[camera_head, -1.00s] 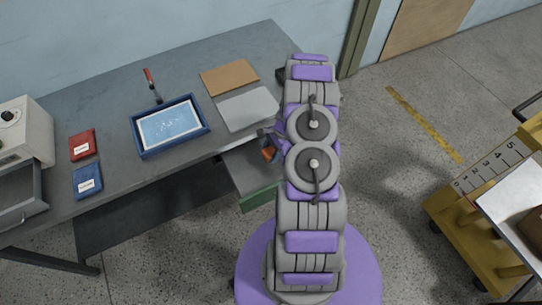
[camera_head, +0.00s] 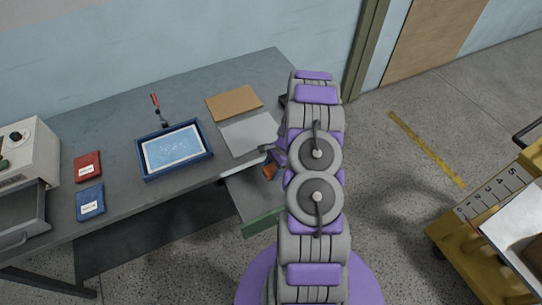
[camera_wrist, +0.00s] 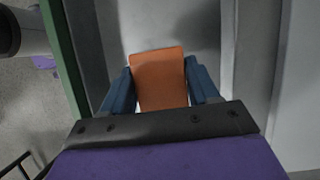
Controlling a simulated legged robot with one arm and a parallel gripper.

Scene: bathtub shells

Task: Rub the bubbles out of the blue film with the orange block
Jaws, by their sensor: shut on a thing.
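The blue film (camera_head: 174,148) lies inside a blue-rimmed tray (camera_head: 205,157) on the grey table, with pale bubble marks across it. The orange block (camera_wrist: 158,80) is between the two blue fingers of my gripper (camera_wrist: 160,88) in the wrist view. My gripper is shut on it. In the head view the block (camera_head: 270,172) shows as a small orange patch beside my arm, at the open drawer below the table's front edge. The block is apart from the film, to its right and nearer the front. My arm hides most of the gripper in the head view.
An open drawer (camera_head: 246,200) with a green front (camera_head: 262,223) surrounds the gripper area. Red (camera_head: 88,167) and blue (camera_head: 90,202) packets, a red-handled tool (camera_head: 157,106), a brown board (camera_head: 234,102) and a grey sheet (camera_head: 248,134) lie on the table. A yellow cart (camera_head: 480,212) stands right.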

